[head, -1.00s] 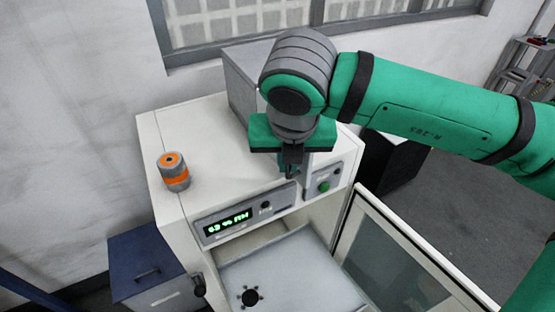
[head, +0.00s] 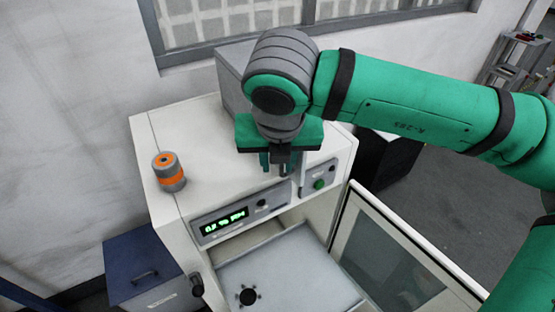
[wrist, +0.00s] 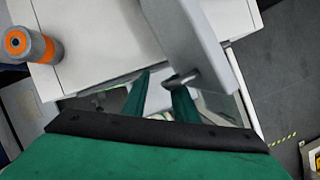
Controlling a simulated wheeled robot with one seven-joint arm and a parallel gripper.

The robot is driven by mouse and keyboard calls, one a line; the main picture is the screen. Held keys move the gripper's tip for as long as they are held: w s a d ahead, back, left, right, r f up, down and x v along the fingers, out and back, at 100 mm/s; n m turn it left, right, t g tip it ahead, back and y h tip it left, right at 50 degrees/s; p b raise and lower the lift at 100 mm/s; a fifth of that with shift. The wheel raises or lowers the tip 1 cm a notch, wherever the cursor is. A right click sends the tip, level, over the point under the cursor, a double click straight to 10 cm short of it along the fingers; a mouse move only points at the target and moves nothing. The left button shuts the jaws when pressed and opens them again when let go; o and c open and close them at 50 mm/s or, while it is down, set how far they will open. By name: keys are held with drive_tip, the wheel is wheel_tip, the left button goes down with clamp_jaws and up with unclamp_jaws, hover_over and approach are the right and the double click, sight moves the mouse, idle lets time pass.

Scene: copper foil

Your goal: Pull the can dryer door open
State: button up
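The can dryer (head: 205,130) is a white cabinet with a green-lit display panel on its front. Its door (head: 395,245), a pale frame around a dark glass pane, stands swung wide open at the right side. The opening shows a pale interior floor (head: 290,270) with a dark round fitting. My gripper (head: 284,170) hangs over the front of the dryer's top, just above the control panel and apart from the door. In the wrist view its two green fingers (wrist: 162,84) are spread with a gap between them, and nothing shows held. The door's handle is not clearly visible.
A grey and orange cylinder (head: 168,172) stands on the dryer's top at the left. A grey box (head: 232,80) sits at the back, partly behind my arm. A blue cabinet (head: 140,262) stands at the lower left. Open floor (head: 440,195) lies to the right.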

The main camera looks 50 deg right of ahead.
drive_tip(key=v, duration=1)
drive_tip(key=shift+s+r, duration=0.15)
drive_tip(key=shift+r, duration=0.2)
drive_tip(key=shift+a, duration=0.15)
